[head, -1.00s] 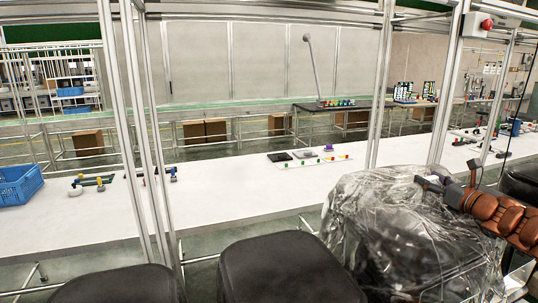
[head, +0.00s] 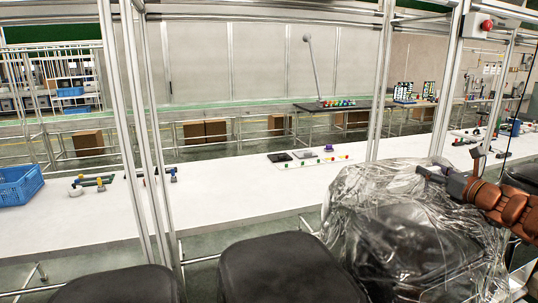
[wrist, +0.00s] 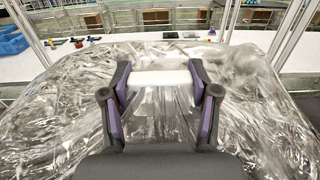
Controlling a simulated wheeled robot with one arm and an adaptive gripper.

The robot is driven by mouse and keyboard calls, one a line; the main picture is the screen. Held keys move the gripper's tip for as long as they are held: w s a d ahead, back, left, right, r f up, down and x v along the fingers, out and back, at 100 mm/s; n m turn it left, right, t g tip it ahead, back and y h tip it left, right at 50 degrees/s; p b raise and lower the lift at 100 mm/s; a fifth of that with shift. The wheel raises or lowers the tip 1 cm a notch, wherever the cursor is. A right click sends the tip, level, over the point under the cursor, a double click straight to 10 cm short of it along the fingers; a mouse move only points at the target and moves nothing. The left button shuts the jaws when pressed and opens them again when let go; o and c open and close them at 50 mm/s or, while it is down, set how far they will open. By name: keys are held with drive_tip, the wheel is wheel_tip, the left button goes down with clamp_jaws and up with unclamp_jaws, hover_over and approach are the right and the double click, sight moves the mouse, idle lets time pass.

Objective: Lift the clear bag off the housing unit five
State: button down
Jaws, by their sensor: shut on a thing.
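The clear bag (head: 362,200) is a crinkled transparent sheet draped over a dark, rounded housing unit (head: 412,243) at the lower right of the head view. The unit shows through the film. My gripper (head: 425,171) is at the top right of the bag, with my arm coming in from the right. In the wrist view, my gripper (wrist: 160,82) has its two purple-and-grey fingers on either side of a pale white piece (wrist: 160,77) at the top of the bag (wrist: 70,100) and is shut on it. The bag spreads out below and around the fingers. Its lower edge is hard to make out.
Uncovered dark units (head: 290,268) stand to the left. A long white table (head: 235,185) runs behind, with a blue crate (head: 18,186) and small coloured parts on it. Upright metal posts (head: 381,85) rise between the units and the table.

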wheel_tip(320, 180, up, 21)
idle(5.7)
idle(0.3)
wheel_tip(320, 180, up, 3)
idle(0.5)
drive_tip(key=shift+s+d, duration=0.1)
